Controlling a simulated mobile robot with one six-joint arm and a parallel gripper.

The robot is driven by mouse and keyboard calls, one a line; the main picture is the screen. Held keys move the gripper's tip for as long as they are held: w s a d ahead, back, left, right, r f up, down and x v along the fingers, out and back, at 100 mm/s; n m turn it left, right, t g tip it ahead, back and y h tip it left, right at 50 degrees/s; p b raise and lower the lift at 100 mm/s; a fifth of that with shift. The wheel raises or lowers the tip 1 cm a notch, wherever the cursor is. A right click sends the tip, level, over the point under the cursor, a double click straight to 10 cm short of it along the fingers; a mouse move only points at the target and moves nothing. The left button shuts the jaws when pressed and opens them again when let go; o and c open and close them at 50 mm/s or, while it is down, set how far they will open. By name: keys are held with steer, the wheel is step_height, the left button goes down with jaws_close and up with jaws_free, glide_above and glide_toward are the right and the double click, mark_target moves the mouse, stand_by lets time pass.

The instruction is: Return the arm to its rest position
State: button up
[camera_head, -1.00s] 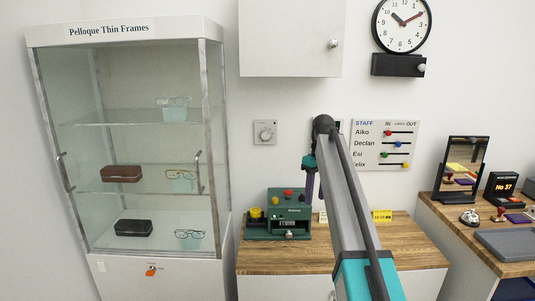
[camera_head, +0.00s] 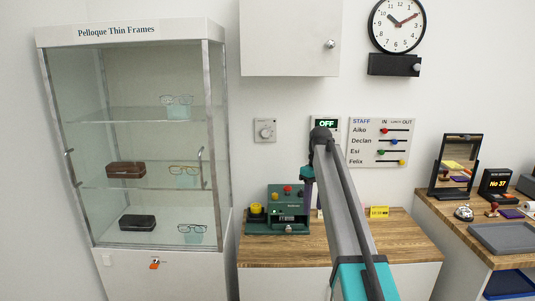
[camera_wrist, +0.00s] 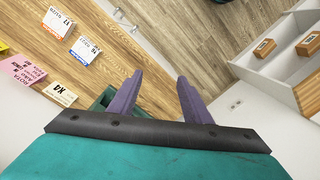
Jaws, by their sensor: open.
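My arm (camera_head: 345,220) reaches forward from the bottom of the head view, up to a dark elbow joint (camera_head: 320,134) in front of the wall. Beyond it my gripper (camera_head: 308,190) hangs down, partly hidden by the arm, beside the green machine on the wooden counter. In the wrist view my gripper (camera_wrist: 160,76) shows two purple fingers standing apart with nothing between them. Part of something green shows behind the left finger.
The green machine (camera_head: 289,213) stands close left of my gripper. A yellow sign (camera_head: 379,212) stands on the counter (camera_head: 405,240). A glass display cabinet (camera_head: 130,258) is at left; a second counter (camera_head: 445,225) is at right. A white wall cabinet (camera_head: 290,35) hangs above.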

steer(key=s+f+g, duration=0.2)
steer(key=s+f, duration=0.5)
steer(key=f, duration=0.6)
steer(key=s+f+g, duration=0.1)
steer(key=s+f, duration=0.6)
steer(key=f, duration=0.6)
steer(key=s+f+g, duration=0.2)
steer(key=s+f, duration=0.4)
steer(key=f, duration=0.8)
steer(key=s+f+m, duration=0.2)
steer(key=s+f, duration=0.4)
steer(key=s, duration=0.6)
steer(key=s+f+m, duration=0.3)
steer(key=s+f, duration=0.3)
steer(key=s, duration=0.6)
steer(key=s+f+m, duration=0.2)
steer(key=s+f, duration=0.4)
steer(key=s, duration=0.7)
steer(key=shift+d+f, duration=0.15)
steer(key=shift+f, duration=0.05)
